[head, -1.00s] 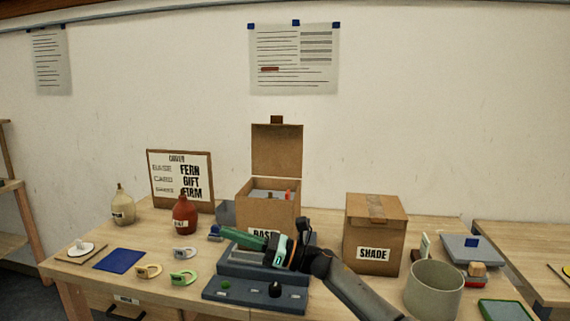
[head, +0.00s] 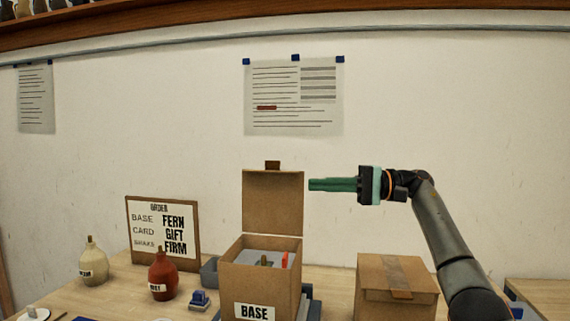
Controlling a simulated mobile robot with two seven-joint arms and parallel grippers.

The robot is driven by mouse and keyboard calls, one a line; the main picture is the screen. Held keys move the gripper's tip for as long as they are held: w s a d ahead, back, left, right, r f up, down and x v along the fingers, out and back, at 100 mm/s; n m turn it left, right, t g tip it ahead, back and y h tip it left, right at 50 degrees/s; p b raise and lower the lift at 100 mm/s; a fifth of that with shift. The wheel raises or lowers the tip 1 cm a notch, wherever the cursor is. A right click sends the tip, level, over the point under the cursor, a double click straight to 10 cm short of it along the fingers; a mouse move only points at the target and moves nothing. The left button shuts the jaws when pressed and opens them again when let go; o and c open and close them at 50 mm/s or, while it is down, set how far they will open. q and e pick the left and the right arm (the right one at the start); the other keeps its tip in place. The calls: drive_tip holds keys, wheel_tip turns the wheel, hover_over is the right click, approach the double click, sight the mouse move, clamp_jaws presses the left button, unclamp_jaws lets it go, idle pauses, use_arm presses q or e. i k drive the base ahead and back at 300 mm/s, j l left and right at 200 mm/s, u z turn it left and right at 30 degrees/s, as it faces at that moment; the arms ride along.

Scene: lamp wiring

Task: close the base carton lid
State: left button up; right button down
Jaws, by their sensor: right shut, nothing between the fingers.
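The base carton (head: 258,283) is a brown box labelled BASE, standing open on the table. Its lid (head: 272,203) stands upright at the back, with a small darker tab (head: 272,165) on its top edge. Inside the carton are grey material, a red piece (head: 285,260) and a small olive-brown piece. My right gripper (head: 312,185) has green fingers, shut and empty. It points left, level with the upper part of the lid and close to the lid's right edge; whether it touches is unclear. My left gripper is not in view.
The closed shade carton (head: 385,303) stands to the right, below my right arm. An order board (head: 163,231), a red bottle (head: 163,275) and a cream bottle (head: 93,261) stand to the left. The wall with a paper sheet (head: 293,97) is behind.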

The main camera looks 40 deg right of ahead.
sight(273, 198)
drive_tip(key=i+l, duration=0.35)
drive_tip(key=l, duration=0.15)
drive_tip(key=i+l, duration=0.35)
drive_tip(key=l, duration=0.1)
